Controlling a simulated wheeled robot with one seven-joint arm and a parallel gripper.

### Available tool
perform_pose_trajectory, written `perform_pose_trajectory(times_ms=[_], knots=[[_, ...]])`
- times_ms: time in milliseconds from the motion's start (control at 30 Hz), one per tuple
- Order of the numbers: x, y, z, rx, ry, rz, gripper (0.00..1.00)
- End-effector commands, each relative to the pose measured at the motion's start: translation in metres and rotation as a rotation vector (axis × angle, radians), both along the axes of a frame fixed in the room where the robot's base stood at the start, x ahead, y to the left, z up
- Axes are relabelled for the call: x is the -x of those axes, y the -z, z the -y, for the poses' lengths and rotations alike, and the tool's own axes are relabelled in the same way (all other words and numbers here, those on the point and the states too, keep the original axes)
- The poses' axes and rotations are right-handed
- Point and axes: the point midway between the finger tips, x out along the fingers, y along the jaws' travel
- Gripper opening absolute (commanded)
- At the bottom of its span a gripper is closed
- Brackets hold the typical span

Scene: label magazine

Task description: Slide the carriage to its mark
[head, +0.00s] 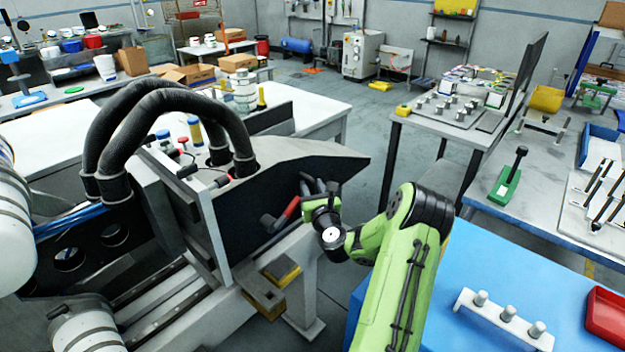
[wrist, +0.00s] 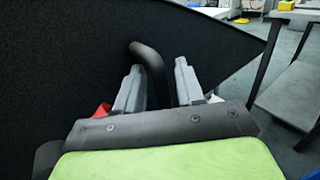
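The carriage (head: 203,235) appears to be the upright grey-and-black assembly above pale rails (head: 160,308), with a large dark side panel (head: 262,180). The panel also fills much of the wrist view (wrist: 60,60). A black bent handle (wrist: 150,70) stands out from the panel. My gripper (head: 318,186) is in front of the panel. In the wrist view its two grey fingers (wrist: 158,90) are apart, with the handle showing between them, nearer the left finger; contact cannot be told. A red grip (head: 290,209) lies left of my gripper. I cannot make out the mark with certainty.
Thick black hoses (head: 165,95) arch over the machine. Yellow-edged blocks (head: 281,272) sit at the rail end. A blue-topped table (head: 480,270) with a white peg block (head: 503,318) and a red tray (head: 607,315) stands at right. Grey floor shows beyond the panel.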

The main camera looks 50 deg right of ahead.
Motion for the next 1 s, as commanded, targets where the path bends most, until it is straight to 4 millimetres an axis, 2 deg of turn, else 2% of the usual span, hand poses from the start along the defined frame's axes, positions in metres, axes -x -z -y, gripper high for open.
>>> perform_pose_trajectory(times_ms=[267,500,1000], knots=[[-0.0023,0.0014,0.0019,-0.001,0.001,0.0,0.38],[-0.0022,0.0011,0.0018,-0.001,0.001,0.001,0.01],[-0.0022,0.0011,-0.0005,-0.002,0.0,0.0,0.0]])
